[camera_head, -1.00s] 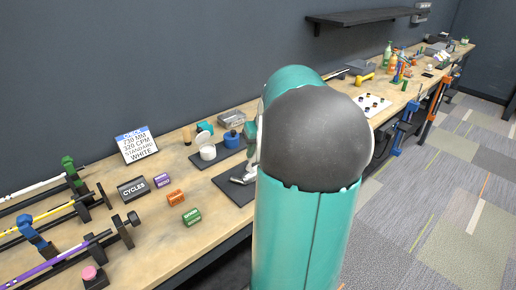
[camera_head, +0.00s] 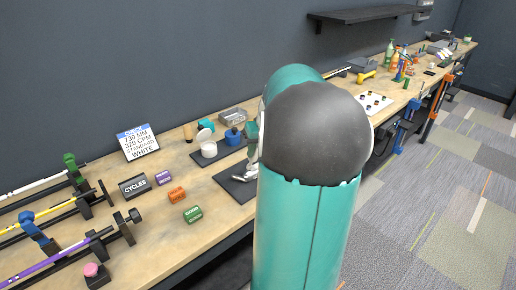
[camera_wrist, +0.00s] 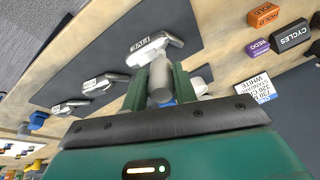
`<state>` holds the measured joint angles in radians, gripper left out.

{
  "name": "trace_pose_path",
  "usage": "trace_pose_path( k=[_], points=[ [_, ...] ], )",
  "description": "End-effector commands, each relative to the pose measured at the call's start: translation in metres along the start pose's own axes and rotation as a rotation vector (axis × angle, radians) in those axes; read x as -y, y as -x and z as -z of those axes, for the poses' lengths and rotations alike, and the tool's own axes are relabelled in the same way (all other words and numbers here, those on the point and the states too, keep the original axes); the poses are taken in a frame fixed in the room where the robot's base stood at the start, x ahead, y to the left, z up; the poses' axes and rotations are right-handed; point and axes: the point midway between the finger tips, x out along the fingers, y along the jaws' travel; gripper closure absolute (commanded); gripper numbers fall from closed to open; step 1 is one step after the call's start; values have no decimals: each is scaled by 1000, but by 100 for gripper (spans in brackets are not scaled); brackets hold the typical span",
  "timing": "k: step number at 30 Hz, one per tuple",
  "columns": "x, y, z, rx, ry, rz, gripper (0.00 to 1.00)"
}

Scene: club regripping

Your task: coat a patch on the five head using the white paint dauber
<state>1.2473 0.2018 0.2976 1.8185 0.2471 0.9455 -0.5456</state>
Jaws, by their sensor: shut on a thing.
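My gripper (camera_wrist: 160,88) is shut on a grey cylindrical thing (camera_wrist: 160,80), which looks like the paint dauber, seen nearly end-on between the green fingers. Its far end overlaps a silver club head (camera_wrist: 160,45) with a small label, lying on a dark mat (camera_wrist: 190,18). I cannot read the label or tell whether the dauber touches the head. More silver heads (camera_wrist: 98,86) (camera_wrist: 70,106) lie to the left. In the head view, one silver head (camera_head: 247,174) shows beside my arm, which hides the gripper's tips. A white pot (camera_head: 209,150) stands left of it.
An order sign (camera_head: 138,142) reads WHITE. A CYCLES block (camera_head: 134,187) and purple, orange and green blocks (camera_head: 193,214) sit left. Clubs on stands (camera_head: 60,225) fill the far left.

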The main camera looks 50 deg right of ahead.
Motion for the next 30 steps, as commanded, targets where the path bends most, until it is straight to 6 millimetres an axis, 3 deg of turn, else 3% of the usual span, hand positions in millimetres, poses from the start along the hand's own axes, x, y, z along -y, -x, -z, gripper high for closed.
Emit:
trace_pose_path(
  k=[30],
  points=[
    [-4,-15,1,0,-1,0,95]
  ],
)
